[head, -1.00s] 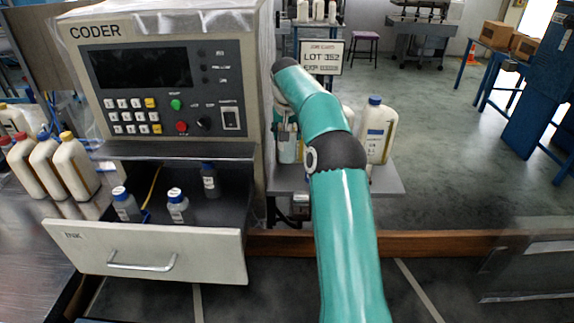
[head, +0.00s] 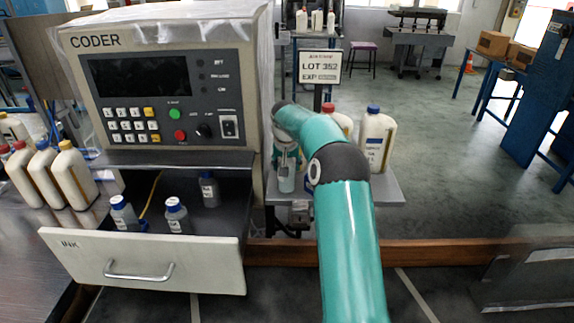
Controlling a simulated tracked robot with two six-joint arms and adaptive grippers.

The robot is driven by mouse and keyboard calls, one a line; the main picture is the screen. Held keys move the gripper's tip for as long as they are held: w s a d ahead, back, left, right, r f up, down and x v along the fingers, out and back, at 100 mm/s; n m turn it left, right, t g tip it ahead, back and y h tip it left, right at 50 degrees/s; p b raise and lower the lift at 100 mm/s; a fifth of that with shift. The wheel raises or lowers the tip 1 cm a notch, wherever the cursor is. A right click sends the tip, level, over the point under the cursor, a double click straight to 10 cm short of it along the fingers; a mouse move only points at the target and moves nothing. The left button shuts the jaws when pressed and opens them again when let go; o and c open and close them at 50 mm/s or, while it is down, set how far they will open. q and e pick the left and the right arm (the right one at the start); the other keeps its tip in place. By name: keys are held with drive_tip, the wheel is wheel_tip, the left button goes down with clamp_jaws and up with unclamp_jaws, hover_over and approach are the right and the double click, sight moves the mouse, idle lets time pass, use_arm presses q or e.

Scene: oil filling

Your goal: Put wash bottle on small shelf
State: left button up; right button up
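My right gripper (head: 287,150) points down over the left part of the small shelf (head: 390,188), beside the coder. It appears shut on a pale greenish container (head: 287,180), which I take for the wash bottle. Its upper part is hidden by the fingers and wrist. The container's base is at about shelf height; whether it touches the shelf I cannot tell. My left gripper is out of view.
A blue-capped bottle (head: 376,140) and a partly hidden red-capped bottle (head: 343,122) stand on the shelf behind my arm. A LOT sign (head: 320,68) rises behind. The coder (head: 170,85) has an open ink drawer (head: 150,265) with small bottles.

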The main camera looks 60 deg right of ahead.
drive_tip(key=o, duration=1.3)
drive_tip(key=v, duration=1.2)
drive_tip(key=shift+r, duration=0.1)
